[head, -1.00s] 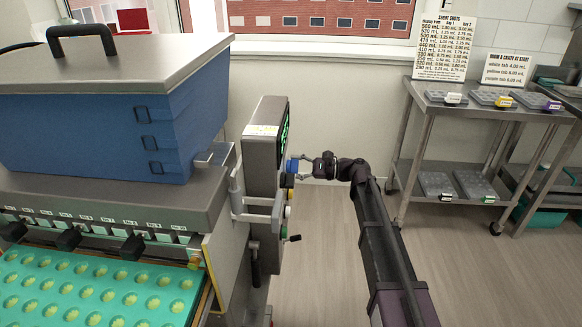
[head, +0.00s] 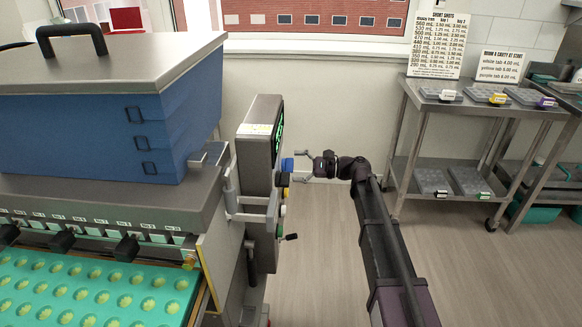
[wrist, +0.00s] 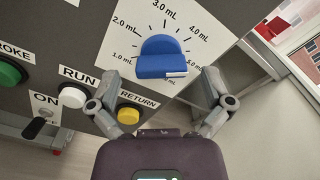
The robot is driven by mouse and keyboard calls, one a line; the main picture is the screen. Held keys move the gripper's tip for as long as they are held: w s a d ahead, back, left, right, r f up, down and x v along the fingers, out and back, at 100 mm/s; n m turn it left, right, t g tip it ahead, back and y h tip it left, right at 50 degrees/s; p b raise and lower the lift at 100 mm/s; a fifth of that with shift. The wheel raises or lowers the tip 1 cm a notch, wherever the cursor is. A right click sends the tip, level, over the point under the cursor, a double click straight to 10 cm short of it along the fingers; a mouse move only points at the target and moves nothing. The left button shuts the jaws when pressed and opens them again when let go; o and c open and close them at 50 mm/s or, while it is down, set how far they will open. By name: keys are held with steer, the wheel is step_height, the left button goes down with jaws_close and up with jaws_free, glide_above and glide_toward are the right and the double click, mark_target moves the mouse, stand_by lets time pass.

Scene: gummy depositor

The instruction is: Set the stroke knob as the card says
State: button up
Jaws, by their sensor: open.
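The blue stroke knob (wrist: 162,57) sits on a white dial plate (wrist: 120,57) marked 1.0 to 5.0 mL in the wrist view. I cannot tell which mark it points at. In the head view the knob (head: 287,164) is on the side of the grey control panel (head: 257,150). My gripper (head: 300,166) is open in front of it. In the wrist view the gripper's fingers (wrist: 162,85) spread to either side, just below the knob, apparently not touching it. A SHORT SHOTS card (head: 437,45) and a smaller card about tabs (head: 500,66) stand at the back right.
A yellow RETURN button (wrist: 129,116), a white RUN button (wrist: 72,96) and an ON switch (wrist: 36,127) lie near the fingers. The blue hopper (head: 110,130) and green mould tray (head: 95,290) are left. A steel cart (head: 405,130) stands right; the floor between is clear.

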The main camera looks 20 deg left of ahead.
steer(key=v, duration=1)
steer(key=shift+d, duration=0.35)
steer(key=shift+f, duration=0.1)
steer(key=s+d+f+n+t+h, duration=0.35)
steer(key=s+d+f+h, duration=0.6)
steer(key=d+f, duration=0.35)
steer(key=s+d+f+n+h, duration=0.2)
steer(key=s+d+h, duration=0.25)
steer(key=d, duration=0.35)
steer(key=s+d+f+n+h, duration=0.3)
steer(key=s+d+h, duration=0.15)
steer(key=d, duration=0.45)
step_height(320, 180, up, 24)
steer(key=p, duration=2.4)
steer(key=shift+s+r+y+p, duration=0.15)
steer(key=shift+s+y+p, duration=0.2)
steer(key=shift+y, duration=0.1)
steer(key=shift+a+t, duration=0.1)
steer(key=shift+t, duration=0.15)
